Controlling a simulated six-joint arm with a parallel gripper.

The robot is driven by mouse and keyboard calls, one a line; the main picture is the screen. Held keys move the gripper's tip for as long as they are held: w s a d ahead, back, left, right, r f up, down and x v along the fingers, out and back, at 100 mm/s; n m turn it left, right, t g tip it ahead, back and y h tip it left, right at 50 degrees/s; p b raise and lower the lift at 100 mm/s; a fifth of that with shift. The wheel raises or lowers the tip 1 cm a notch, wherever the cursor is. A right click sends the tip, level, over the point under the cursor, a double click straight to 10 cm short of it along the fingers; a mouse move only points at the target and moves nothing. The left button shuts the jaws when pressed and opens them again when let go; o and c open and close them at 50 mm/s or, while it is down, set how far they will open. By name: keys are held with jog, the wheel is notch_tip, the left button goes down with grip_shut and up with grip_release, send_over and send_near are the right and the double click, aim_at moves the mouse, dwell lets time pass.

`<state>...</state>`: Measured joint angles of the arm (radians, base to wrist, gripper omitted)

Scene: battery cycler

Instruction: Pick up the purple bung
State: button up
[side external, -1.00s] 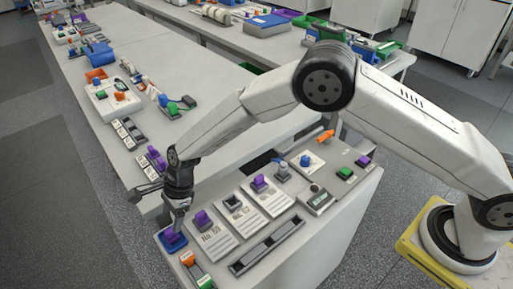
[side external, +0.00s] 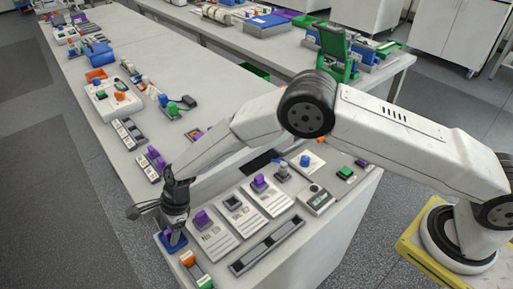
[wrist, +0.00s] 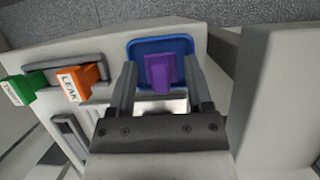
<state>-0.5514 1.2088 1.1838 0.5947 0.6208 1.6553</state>
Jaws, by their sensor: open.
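The purple bung (wrist: 161,75) sits on a small blue tray (wrist: 184,44) in the wrist view. In the side external view the blue tray (side external: 171,243) is at the near left corner of the bench, and my gripper mostly hides the bung there. My gripper (wrist: 161,84) is open, with one finger on either side of the bung in the wrist view. Whether the fingers touch it cannot be told. Other purple bungs stand on pale plates nearby, one just right of my gripper (side external: 201,217) and one farther back (side external: 259,182).
An orange block (wrist: 83,83) marked LEAK and a green block (wrist: 19,89) lie left of the tray in the wrist view. A long grey slotted rail (side external: 266,246) and a small meter (side external: 315,201) are on the bench. The tray is close to the bench edge.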

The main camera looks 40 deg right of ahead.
grip_shut()
jog(key=shift+r, duration=0.15)
jog(key=shift+r, duration=0.9)
jog(key=s+d+r, duration=0.7)
jog(key=s+r, duration=0.4)
jog(key=s, duration=0.1)
jog(key=shift+d, duration=0.2)
